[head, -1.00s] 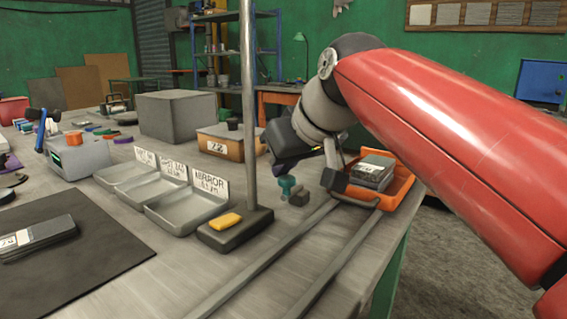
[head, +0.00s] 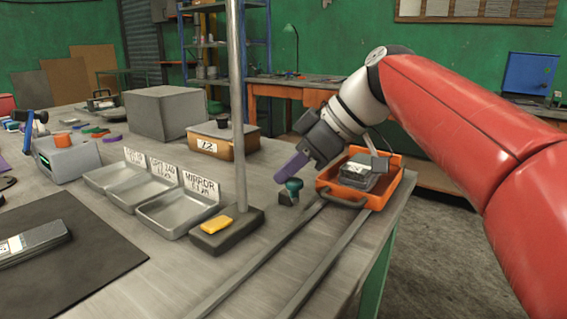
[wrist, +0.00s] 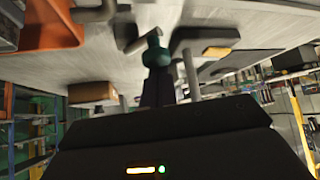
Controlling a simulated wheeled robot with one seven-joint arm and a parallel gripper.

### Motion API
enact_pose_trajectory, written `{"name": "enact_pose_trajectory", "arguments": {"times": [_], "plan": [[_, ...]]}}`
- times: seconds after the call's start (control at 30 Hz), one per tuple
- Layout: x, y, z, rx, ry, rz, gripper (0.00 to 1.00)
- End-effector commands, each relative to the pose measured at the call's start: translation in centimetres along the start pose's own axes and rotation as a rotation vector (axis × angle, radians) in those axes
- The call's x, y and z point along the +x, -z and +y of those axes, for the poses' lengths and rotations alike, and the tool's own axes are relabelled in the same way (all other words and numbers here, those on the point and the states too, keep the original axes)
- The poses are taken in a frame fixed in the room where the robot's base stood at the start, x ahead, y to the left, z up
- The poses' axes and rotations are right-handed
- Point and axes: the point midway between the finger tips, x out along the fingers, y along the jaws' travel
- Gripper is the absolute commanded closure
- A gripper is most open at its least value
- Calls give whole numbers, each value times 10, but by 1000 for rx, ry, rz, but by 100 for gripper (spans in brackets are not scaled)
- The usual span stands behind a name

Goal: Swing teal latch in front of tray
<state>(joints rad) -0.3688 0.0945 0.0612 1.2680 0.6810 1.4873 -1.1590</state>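The teal latch (head: 293,186) has a round teal knob and a short grey arm low on the bench, between the column foot and the orange tray. In the wrist view the teal knob (wrist: 156,53) is just beyond my fingers. The orange tray (head: 333,193) holds a grey labelled block (head: 357,175) and sits at the head of two rails.
An upright column (head: 239,110) stands on a dark foot (head: 228,236) with a yellow block (head: 216,222), left of my gripper. Grey labelled bins (head: 180,213) lie farther left. An orange box (head: 222,145) stands behind. Two rails (head: 325,262) run toward the front.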

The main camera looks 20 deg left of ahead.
Motion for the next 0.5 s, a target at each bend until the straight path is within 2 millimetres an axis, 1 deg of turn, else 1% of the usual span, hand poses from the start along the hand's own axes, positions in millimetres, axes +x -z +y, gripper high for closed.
{"name": "enact_pose_trajectory", "arguments": {"times": [0.2, 0.37, 0.5], "plan": [[-5, -4, 2, 2, -3, -2, 100], [-6, -6, 4, -102, 95, -1, 100], [-8, -8, 5, -97, 88, -2, 100]]}}
